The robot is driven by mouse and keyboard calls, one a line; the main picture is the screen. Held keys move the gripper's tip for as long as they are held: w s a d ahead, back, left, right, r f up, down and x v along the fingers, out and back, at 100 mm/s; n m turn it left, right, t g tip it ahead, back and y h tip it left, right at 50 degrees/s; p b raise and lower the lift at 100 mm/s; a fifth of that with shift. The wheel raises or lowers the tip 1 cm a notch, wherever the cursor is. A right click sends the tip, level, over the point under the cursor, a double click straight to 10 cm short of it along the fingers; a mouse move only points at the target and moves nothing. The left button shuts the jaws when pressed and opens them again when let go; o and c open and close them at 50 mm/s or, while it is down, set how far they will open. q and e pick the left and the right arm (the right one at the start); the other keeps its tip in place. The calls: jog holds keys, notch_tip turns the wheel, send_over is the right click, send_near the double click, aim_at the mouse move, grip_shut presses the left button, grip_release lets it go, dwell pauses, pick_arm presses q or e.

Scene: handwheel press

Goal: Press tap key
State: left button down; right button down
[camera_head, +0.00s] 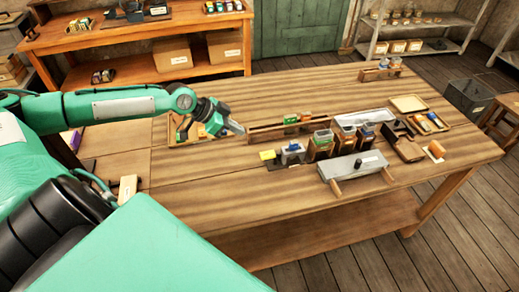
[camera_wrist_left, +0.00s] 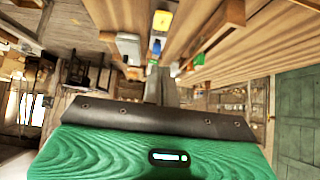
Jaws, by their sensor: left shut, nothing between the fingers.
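My left gripper (camera_head: 240,129) reaches in from the left and hangs over the wooden table, its fingers together and empty. In the left wrist view its fingers (camera_wrist_left: 160,88) point away from the camera. No part is clearly marked as the tap key. A small grey device with a blue top (camera_head: 292,148) sits on a dark base to the right of the gripper, with a yellow piece (camera_head: 267,155) at its left. The gripper is apart from both. A grey bar-shaped unit with a dark knob (camera_head: 354,165) lies further right. My right gripper is not in view.
Several dark holders with coloured tops (camera_head: 322,143) stand right of the small device. A long wooden rail (camera_head: 265,134) lies behind it. A tray (camera_head: 408,103) sits at the back right. The table's front left (camera_head: 210,190) is clear.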

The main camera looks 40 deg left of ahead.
pick_arm(q)
jog(key=p, duration=0.4)
send_over(268, 154)
jog(key=s+a, duration=0.2)
notch_tip(268, 154, down, 7)
jog(key=shift+d+f, duration=0.1)
notch_tip(268, 154, down, 4)
jog(key=shift+s+r+p, duration=0.1)
jog(key=shift+p, duration=0.3)
